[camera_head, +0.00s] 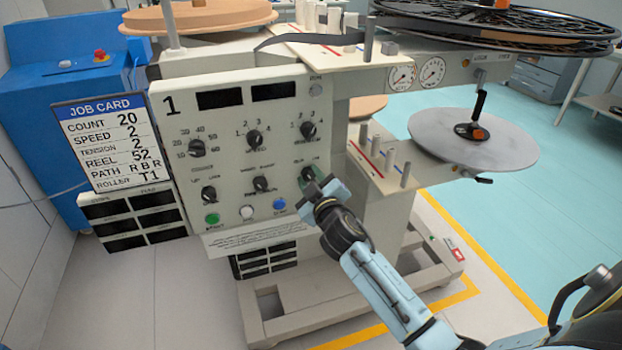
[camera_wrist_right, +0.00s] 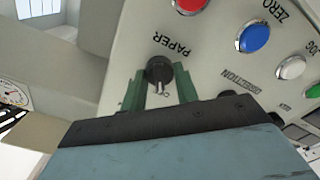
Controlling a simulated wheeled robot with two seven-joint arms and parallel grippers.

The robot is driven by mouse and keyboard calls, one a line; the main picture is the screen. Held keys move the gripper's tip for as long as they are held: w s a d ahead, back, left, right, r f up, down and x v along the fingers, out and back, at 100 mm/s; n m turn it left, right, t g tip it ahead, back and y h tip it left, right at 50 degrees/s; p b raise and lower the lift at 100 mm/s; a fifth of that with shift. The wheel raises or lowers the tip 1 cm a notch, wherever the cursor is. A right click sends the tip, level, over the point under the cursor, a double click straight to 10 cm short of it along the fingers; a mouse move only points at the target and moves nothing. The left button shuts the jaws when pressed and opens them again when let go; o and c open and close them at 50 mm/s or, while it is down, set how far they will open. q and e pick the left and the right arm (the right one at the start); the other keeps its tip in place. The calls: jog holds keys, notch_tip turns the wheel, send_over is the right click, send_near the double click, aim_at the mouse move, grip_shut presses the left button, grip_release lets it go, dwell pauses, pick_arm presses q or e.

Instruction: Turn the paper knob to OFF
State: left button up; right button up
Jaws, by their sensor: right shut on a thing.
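The paper knob (camera_head: 307,173) is a black knob at the right of the cream control panel, mostly covered by my right gripper (camera_head: 316,184) in the head view. In the right wrist view the black knob (camera_wrist_right: 159,69) sits beside the word PAPER, between the two green fingers of my right gripper (camera_wrist_right: 160,88). The gripper is shut on the knob. A pale mark shows on the knob's side toward the gripper. A label there is partly hidden, so I cannot tell the knob's setting. My left gripper is not in view.
Other knobs, such as the middle one (camera_head: 261,184), and green, white and blue buttons (camera_head: 279,204) lie left of the gripper. A job card (camera_head: 110,145) hangs left of the panel. A grey reel disc (camera_head: 475,138) projects at right. Open floor (camera_head: 560,185) lies beyond it.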

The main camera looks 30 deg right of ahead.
jog(key=o, duration=1)
jog(key=shift+s, duration=0.1)
jog(key=shift+s+a, duration=0.1)
jog(key=shift+s, duration=0.25)
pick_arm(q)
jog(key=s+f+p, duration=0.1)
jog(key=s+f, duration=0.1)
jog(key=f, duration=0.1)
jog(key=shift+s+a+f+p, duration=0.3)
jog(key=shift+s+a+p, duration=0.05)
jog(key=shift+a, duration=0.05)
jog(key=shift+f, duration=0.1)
pick_arm(e)
jog(key=shift+v, duration=6.25)
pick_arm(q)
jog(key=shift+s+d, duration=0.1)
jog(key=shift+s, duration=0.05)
